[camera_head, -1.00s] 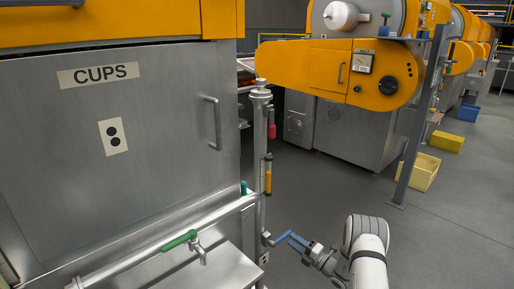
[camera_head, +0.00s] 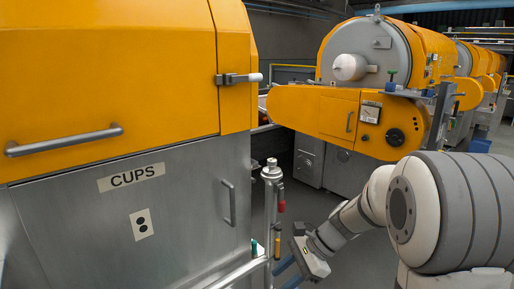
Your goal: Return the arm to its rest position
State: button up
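My arm fills the lower right of the head view, with its large white-grey joint closest to the camera. My gripper (camera_head: 289,268) hangs at the lower end of the arm, pointing down and left, with blue fingers. Its fingertips run close to the bottom edge of the picture, and I cannot make out whether anything is between them. It appears just right of the steel post (camera_head: 271,205) beside the cabinet marked CUPS (camera_head: 90,215).
A yellow-orange machine (camera_head: 335,112) with a steel drum (camera_head: 372,55) stands behind my arm. The cabinet on the left has a yellow upper cover (camera_head: 110,70) with a bar handle (camera_head: 65,140). Grey floor (camera_head: 315,203) shows between them.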

jog(key=s+d+r+n+t+h+p, duration=0.1)
jog(key=s+d+r+n+h+p, duration=0.3)
jog(key=s+r+n, duration=0.3)
jog(key=s+d+r+n+t+h+p, duration=0.2)
jog(key=s+d+r+n+h+p, duration=0.2)
jog(key=s+r+n+p, duration=0.2)
notch_tip(320, 180, up, 3)
jog(key=s+n, duration=0.1)
jog(key=s, duration=0.1)
jog(key=shift+s+d, duration=0.2)
jog(key=shift+s, duration=0.1)
jog(key=shift+a, duration=0.1)
